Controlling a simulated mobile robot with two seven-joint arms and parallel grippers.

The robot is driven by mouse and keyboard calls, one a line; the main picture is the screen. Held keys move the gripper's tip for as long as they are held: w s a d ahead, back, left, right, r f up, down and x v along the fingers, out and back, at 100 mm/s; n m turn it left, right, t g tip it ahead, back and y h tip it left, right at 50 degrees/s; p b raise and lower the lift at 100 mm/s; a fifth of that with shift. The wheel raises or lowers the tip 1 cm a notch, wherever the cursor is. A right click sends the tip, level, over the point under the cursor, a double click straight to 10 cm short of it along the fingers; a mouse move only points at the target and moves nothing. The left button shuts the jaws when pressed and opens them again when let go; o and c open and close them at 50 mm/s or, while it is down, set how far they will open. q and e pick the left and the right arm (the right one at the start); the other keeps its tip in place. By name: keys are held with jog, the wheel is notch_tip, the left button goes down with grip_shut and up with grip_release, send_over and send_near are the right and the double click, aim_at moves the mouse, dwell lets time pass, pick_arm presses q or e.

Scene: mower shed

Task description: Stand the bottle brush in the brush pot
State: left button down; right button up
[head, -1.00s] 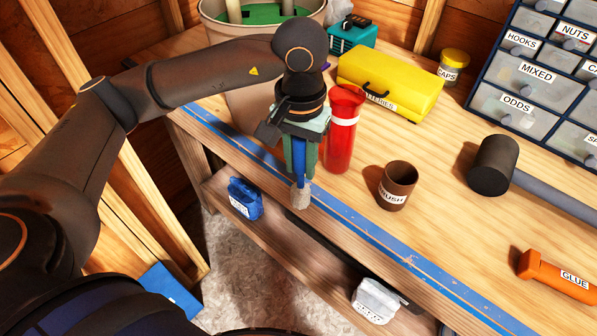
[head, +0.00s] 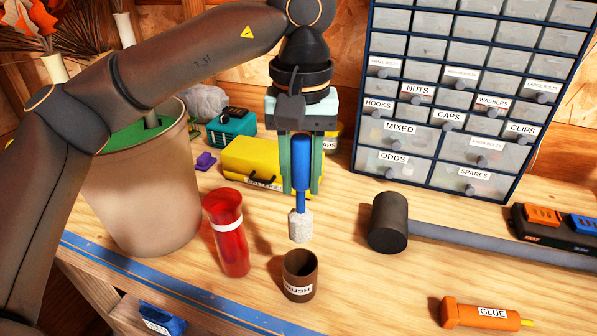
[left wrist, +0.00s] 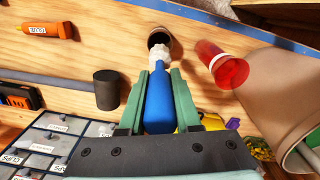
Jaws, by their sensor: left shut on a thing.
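My left gripper (head: 301,180) is shut on the blue handle of the bottle brush (head: 301,172). The brush hangs nearly upright with its pale bristle head down. In the head view the bristle head shows just above the brush pot (head: 299,277), a brown open cup labelled for the brush on the bench. In the left wrist view the brush (left wrist: 158,100) points toward the pot (left wrist: 160,39), and its bristle head overlaps the near part of the pot's mouth. The brush appears outside the pot, with a gap below it. My right gripper is not in view.
A red bottle (head: 227,232) stands close left of the pot. A black mallet head (head: 388,222) lies to the right, with an orange glue tube (head: 480,314) nearer the front. A yellow case (head: 250,160), a large planter (head: 140,190) and a drawer cabinet (head: 440,190) stand behind.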

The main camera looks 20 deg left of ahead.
aim_at(301, 232)
pick_arm(q)
jog(key=shift+f, duration=1.5)
jog(key=shift+f+b, duration=3.6)
jog(key=shift+f, duration=0.7)
jog(key=c, duration=0.5)
grip_release()
notch_tip(301, 232, up, 12)
jog(key=shift+r+p, duration=0.25)
jog(key=shift+p, duration=0.45)
